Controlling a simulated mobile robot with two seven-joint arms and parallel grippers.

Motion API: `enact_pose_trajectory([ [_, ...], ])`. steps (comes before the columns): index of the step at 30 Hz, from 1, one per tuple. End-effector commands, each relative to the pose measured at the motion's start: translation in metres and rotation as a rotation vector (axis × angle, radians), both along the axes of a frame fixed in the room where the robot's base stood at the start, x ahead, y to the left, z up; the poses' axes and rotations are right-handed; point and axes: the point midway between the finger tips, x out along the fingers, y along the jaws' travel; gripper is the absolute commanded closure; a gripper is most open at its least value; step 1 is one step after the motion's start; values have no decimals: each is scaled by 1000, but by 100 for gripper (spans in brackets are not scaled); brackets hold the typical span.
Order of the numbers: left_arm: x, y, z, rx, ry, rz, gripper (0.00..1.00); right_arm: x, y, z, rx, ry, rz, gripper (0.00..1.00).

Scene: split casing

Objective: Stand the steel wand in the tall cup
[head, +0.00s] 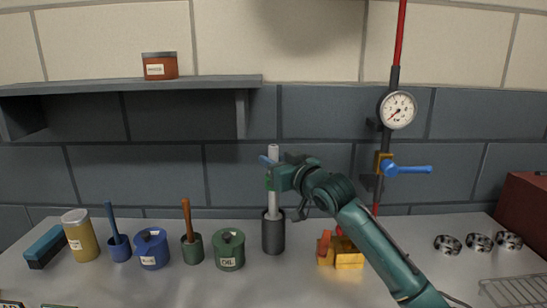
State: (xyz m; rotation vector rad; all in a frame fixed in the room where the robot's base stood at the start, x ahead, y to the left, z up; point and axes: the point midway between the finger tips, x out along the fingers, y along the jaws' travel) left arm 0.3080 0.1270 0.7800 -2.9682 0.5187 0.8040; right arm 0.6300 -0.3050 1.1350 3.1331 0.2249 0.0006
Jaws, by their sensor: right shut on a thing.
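The steel wand (273,203) is a pale upright rod. Its lower end is hidden inside the tall dark grey cup (273,237) at the middle of the bench. My right gripper (270,181) is shut on the wand around its middle, well above the cup's rim. The wand looks upright. Whether its foot touches the cup's bottom is hidden. My left gripper is not in view.
Left of the cup stand a green oil pot (229,250), a green cup with a brown-handled tool (192,250), a blue pot (151,250) and a yellow can (79,237). A yellow block (347,254) and a red pipe with a gauge (397,110) are to the right.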

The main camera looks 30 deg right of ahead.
Motion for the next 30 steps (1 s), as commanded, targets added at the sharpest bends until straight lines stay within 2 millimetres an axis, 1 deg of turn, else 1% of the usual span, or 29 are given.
enact_pose_trajectory([
  [5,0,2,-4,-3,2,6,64,0,0,-7,0,-2,-1,100],
  [13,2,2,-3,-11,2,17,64,0,0,-7,0,-2,0,100],
  [14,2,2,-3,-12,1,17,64,0,0,-7,0,-2,0,77],
  [21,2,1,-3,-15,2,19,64,0,0,-8,0,-1,0,58],
  [23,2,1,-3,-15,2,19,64,0,0,-8,0,-1,0,54],
  [30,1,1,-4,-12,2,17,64,-1,0,-10,1,3,0,54],
])
